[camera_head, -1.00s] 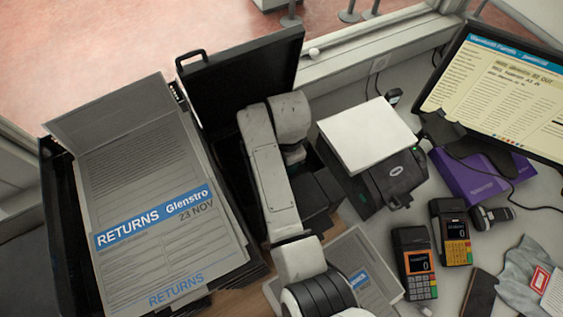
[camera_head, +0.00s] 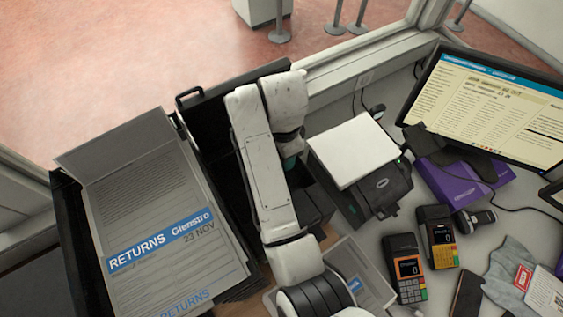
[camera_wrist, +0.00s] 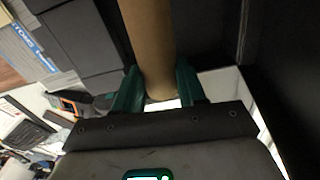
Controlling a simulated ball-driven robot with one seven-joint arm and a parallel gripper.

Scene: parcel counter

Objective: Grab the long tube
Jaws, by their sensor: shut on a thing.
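The long tube (camera_wrist: 150,40) is a plain brown cardboard cylinder. In the wrist view it runs up from between the two green fingers of my gripper (camera_wrist: 154,92), which are shut on it near its lower end. Its far end runs out of the top of the wrist view. In the head view my white arm covers the tube, and only a bit of green shows beside the wrist, by the open black case.
A stack of grey returns sheets (camera_head: 165,215) lies at the left. A black printer (camera_head: 378,190) with a white top stands right of my arm. Card terminals (camera_head: 405,270), a purple box (camera_head: 465,185) and a monitor (camera_head: 490,105) fill the right side.

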